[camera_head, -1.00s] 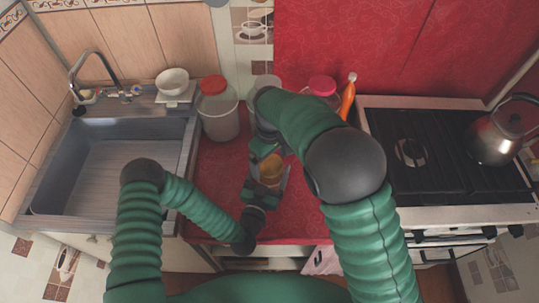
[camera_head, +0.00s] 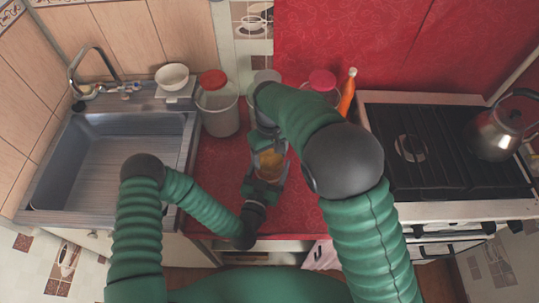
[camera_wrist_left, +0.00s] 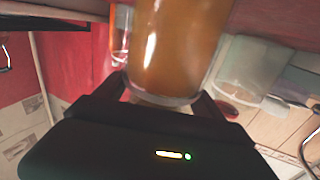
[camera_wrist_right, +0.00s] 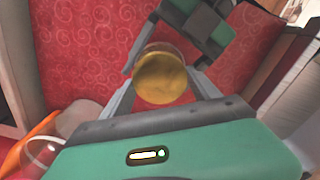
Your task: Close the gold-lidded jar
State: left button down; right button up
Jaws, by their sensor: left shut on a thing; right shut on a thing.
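The jar (camera_wrist_left: 175,50) stands over the red counter and shows orange-brown contents through its clear wall in the left wrist view. Its round gold lid (camera_wrist_right: 160,76) faces the right wrist camera and sits at the top of the jar; whether it is fully seated I cannot tell. My left gripper (camera_head: 268,176) is shut on the jar's body from the near side. My right gripper (camera_head: 266,142) reaches down from the far side, shut on the gold lid, with one finger on each side of it in the right wrist view. My right arm partly hides the area behind the jar.
A red-lidded canister (camera_head: 219,112), a pink-lidded jar (camera_head: 323,86) and an orange bottle (camera_head: 348,94) stand along the back. The sink (camera_head: 110,165) is left, the stove (camera_head: 440,150) with a kettle (camera_head: 497,135) right. Red counter (camera_head: 215,180) is bare left of the jar.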

jog(key=o, duration=1.5)
jog(key=shift+o, duration=0.2)
jog(key=shift+r, duration=2.3)
notch_tip(320, 180, up, 4)
jog(key=n, duration=0.3)
jog(key=shift+f, duration=0.25)
jog(key=shift+f, duration=0.1)
